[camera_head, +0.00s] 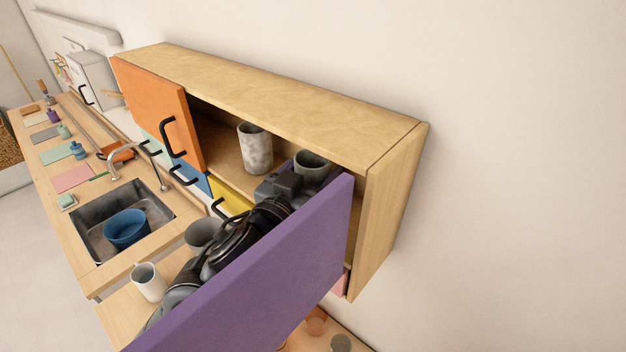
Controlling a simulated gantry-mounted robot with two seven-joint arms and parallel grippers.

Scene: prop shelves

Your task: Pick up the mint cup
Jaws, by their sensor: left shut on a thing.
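The mint cup (313,160) is a grey-green cup inside the wall cabinet, at its right end behind the open purple door. My left gripper (298,179) reaches into the cabinet from the lower left and is shut on the mint cup. The cup looks about upright. Its lower part is hidden by the gripper and the purple door, so I cannot tell whether it touches the shelf. My right gripper is not in view.
The purple door (260,270) stands open close beside my left arm. A speckled grey-white cup (255,148) stands left of the gripper inside the wooden cabinet (270,97). An orange door (160,110) covers the left part. Below are a white cup (148,282) and a sink (85,238).

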